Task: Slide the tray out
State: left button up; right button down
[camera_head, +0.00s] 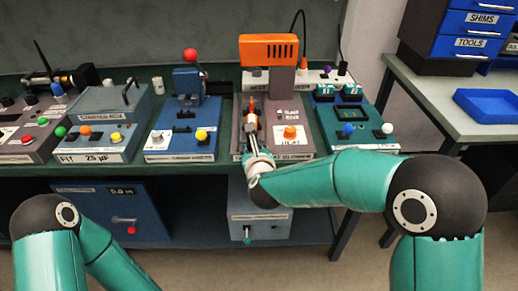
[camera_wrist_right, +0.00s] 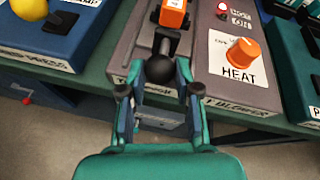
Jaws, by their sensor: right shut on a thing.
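A grey-mauve machine (camera_head: 272,130) stands mid-bench, its front label partly hidden. A slide-like part with a black ball knob (camera_wrist_right: 159,69) and a dark shaft runs along its left side; I take this as the tray's handle, but the tray itself cannot be made out clearly. An orange block (camera_wrist_right: 173,14) sits just behind the knob; it also shows in the head view (camera_head: 251,104). My right gripper (camera_wrist_right: 160,76) is shut on the black knob at the machine's front edge; it shows in the head view (camera_head: 256,152). My left gripper is out of view.
An orange HEAT knob (camera_wrist_right: 242,53) is right of the slide. A blue machine with a yellow knob (camera_head: 201,135) stands left, a green one (camera_head: 352,120) right. Open floor lies in front of the bench.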

jog(key=shift+a+r, duration=0.1)
jog(key=shift+a, duration=0.05)
jog(key=c, duration=0.8)
grip_release()
jog(key=v, duration=1.2)
